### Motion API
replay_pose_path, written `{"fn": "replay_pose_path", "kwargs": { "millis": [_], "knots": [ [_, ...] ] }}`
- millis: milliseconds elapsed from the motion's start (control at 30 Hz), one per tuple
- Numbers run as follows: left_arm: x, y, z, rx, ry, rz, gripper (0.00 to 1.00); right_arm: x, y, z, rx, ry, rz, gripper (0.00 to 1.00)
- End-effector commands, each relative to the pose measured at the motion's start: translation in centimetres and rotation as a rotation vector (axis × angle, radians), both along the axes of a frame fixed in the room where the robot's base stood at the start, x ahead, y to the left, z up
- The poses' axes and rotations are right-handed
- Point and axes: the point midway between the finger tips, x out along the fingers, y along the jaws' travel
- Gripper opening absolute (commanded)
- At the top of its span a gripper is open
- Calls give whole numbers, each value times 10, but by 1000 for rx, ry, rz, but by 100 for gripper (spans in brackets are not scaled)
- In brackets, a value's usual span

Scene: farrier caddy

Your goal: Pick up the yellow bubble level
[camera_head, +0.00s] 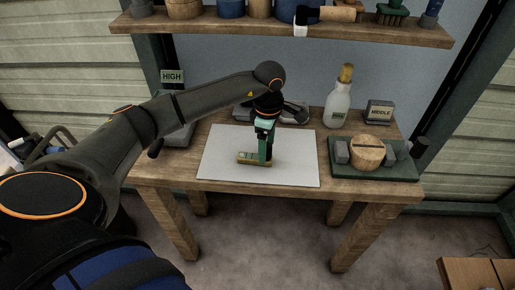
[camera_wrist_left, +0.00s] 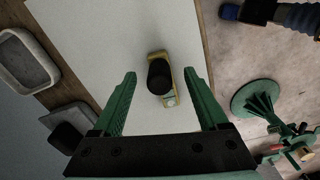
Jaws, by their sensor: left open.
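The yellow bubble level (camera_head: 246,161) lies on the pale mat (camera_head: 222,160) in the middle of the wooden table. My left gripper (camera_head: 264,156) points down at its right part and hides some of it in the head view. In the left wrist view the level (camera_wrist_left: 169,100) lies between the two green fingers (camera_wrist_left: 160,76), with a gap on each side. A dark round part covers its middle there. The left gripper is open and empty. I cannot tell the exact height of the fingertips over the mat. My right gripper is not seen.
A green tray (camera_head: 375,174) with a round wooden piece and grey blocks stands at the right. A loaded shelf (camera_head: 210,24) runs above the table. The mat around the level is clear.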

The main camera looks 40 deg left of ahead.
Motion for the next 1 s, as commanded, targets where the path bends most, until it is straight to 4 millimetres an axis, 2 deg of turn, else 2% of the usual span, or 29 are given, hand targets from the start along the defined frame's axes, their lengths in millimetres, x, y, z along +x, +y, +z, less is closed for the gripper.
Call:
{"fn": "replay_pose_path", "kwargs": {
  "millis": [200, 533, 1000],
  "knots": [
    [0, 0, -33, -2, 4, 0, 76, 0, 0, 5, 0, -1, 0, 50],
    [0, 0, -40, -1, 1, -1, 75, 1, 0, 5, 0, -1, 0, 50],
    [0, 0, -39, -1, 1, 0, 22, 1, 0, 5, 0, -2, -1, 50]
  ]
}}
